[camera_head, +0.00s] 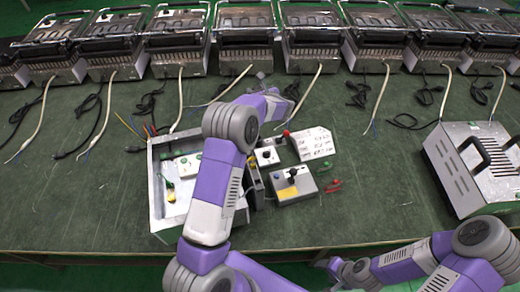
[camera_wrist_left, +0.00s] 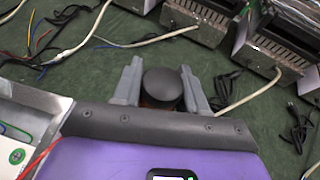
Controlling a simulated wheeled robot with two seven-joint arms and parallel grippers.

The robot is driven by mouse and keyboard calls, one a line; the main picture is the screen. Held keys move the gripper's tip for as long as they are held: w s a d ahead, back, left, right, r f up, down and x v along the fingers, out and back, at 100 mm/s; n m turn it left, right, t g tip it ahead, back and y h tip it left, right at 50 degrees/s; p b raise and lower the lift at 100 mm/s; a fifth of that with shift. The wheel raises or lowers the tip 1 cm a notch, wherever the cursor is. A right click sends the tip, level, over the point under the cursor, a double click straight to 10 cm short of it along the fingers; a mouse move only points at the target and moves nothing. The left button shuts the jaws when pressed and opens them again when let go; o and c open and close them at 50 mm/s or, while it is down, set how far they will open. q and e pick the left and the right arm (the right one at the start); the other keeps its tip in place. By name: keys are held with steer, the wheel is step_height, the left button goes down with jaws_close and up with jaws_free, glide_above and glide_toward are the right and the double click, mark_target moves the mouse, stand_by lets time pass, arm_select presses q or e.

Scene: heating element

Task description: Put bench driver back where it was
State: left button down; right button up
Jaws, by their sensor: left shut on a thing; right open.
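My left gripper (camera_wrist_left: 162,72) is shut on a dark round-ended thing (camera_wrist_left: 162,84), which I take to be the bench driver. Its black end faces the wrist camera, with a little orange below it; the rest is hidden. In the head view my left arm reaches over the bench toward the heater row, and the held thing is not clear there. My right gripper (camera_head: 342,270) is open and empty near the bench's front edge, at the bottom of the head view.
A metal tray (camera_head: 158,218) holding small parts stands left of my left arm. Control boxes (camera_head: 293,187), a white labelled card (camera_head: 312,144) and red clips (camera_head: 333,187) lie right of it. A heater (camera_head: 475,165) stands at right. Heaters and cables line the back.

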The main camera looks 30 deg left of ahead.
arm_select(q)
step_height(320, 180, down, 6)
steer(key=b, duration=0.5)
steer(key=shift+w, duration=0.15)
step_height(320, 180, down, 10)
steer(key=b, duration=0.3)
steer(key=shift+f+b, duration=0.35)
steer(key=shift+b, duration=0.1)
steer(key=c, duration=0.6)
jaws_free()
steer(key=shift+r, duration=0.1)
